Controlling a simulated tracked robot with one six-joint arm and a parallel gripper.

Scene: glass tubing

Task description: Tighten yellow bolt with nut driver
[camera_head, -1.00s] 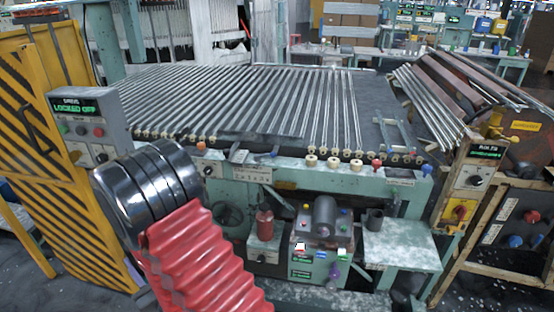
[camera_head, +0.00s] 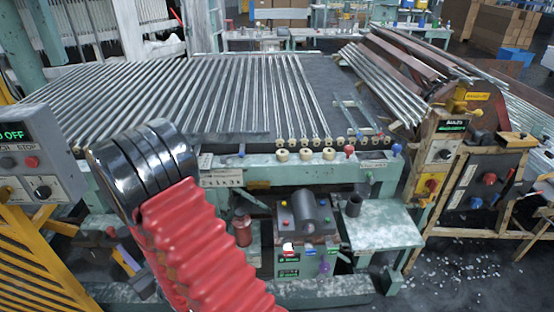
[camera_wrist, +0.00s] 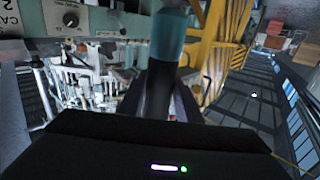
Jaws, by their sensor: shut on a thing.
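My gripper (camera_wrist: 158,92) shows in the wrist view as dark parts rising from a black housing. It is shut on a teal, upright, cylinder-like thing (camera_wrist: 169,42), which looks like the nut driver; its far end is out of view. My gripper is not visible in the head view, where my red, ribbed arm cover fills the lower left. I cannot make out the yellow bolt for sure.
A teal table (camera_head: 210,165) carries rows of glass tubes. A grey panel (camera_head: 38,150) stands at left by yellow striped guarding. A pale side shelf (camera_head: 375,228) is mostly bare. Speckled open floor (camera_head: 470,270) lies at lower right.

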